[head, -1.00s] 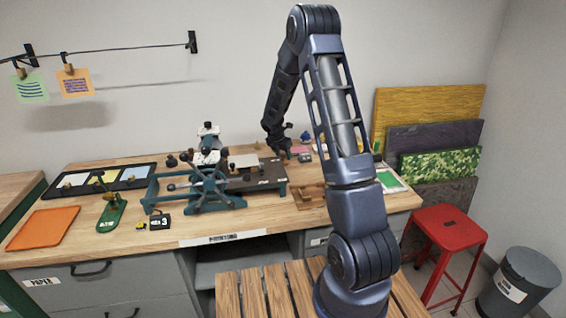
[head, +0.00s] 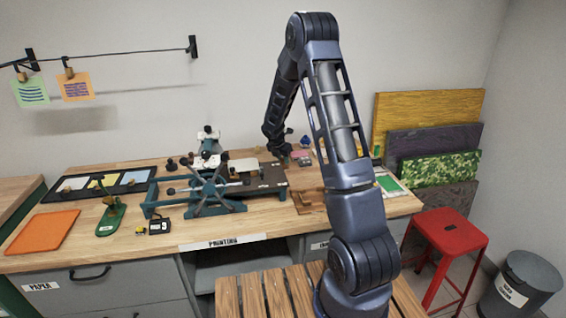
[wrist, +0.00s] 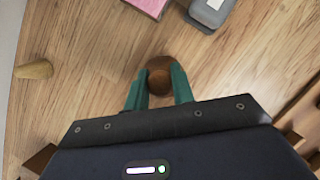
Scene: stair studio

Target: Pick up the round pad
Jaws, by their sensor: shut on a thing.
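The round pad (wrist: 159,77) is brown, with a rounded knob on top. In the wrist view it sits between the two teal fingers of my gripper (wrist: 158,88), which is shut on its knob. The wooden bench top lies below it; I cannot tell whether the pad touches it. In the head view my gripper (head: 284,150) is at the back of the bench, right of the press. The pad cannot be made out there.
A pink block (wrist: 150,6) and a grey box (wrist: 211,11) lie beyond the pad. A wooden piece (wrist: 34,70) lies to the left. The teal press (head: 210,190) stands left of my arm. Bare bench surrounds the pad.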

